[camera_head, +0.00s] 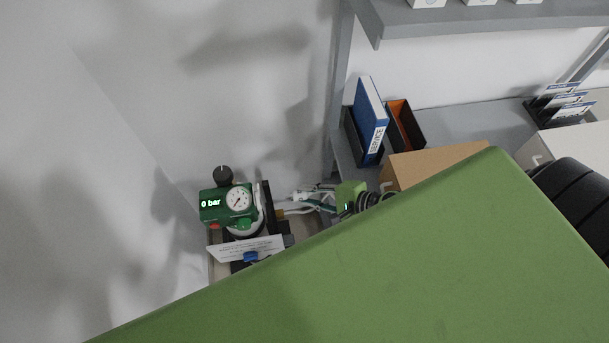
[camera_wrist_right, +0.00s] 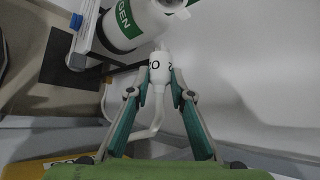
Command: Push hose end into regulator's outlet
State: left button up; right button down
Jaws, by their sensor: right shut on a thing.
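The green regulator (camera_head: 216,212) shows "0 bar" beside a round gauge and under a black knob, at the left in the head view. It sits on the oxygen cylinder, whose white body with a green band (camera_wrist_right: 123,22) shows at the top of the right wrist view. My right gripper (camera_head: 300,197) is just right of the regulator. The white hose (camera_wrist_right: 154,125) curves down between the fingers. I cannot make out the outlet. My left gripper is not seen.
A white card (camera_head: 235,248) is in front of the regulator. A blue binder (camera_head: 370,115), an orange-lined box (camera_head: 404,125) and a cardboard box (camera_head: 425,165) stand on the grey counter. A large green surface, apparently my arm, hides the lower head view.

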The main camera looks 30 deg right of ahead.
jog(key=shift+r, duration=0.3)
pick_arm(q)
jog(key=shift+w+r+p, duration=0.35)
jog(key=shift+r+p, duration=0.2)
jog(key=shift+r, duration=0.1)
pick_arm(e)
jog(key=shift+w+a, duration=0.25)
jog(key=shift+a, duration=0.65)
jog(key=shift+w+a, duration=0.3)
jog(key=shift+a, duration=0.65)
jog(key=shift+w+a, duration=0.25)
jog(key=shift+a, duration=0.65)
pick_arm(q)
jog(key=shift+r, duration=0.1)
pick_arm(e)
jog(key=shift+a, duration=0.15)
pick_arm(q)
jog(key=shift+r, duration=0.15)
pick_arm(e)
jog(key=shift+w+a, duration=0.2)
jog(key=shift+a, duration=0.35)
jog(key=shift+w+a, duration=0.15)
jog(key=shift+a, duration=0.4)
jog(key=c, duration=1.7)
grip_release()
jog(key=shift+s, duration=0.1)
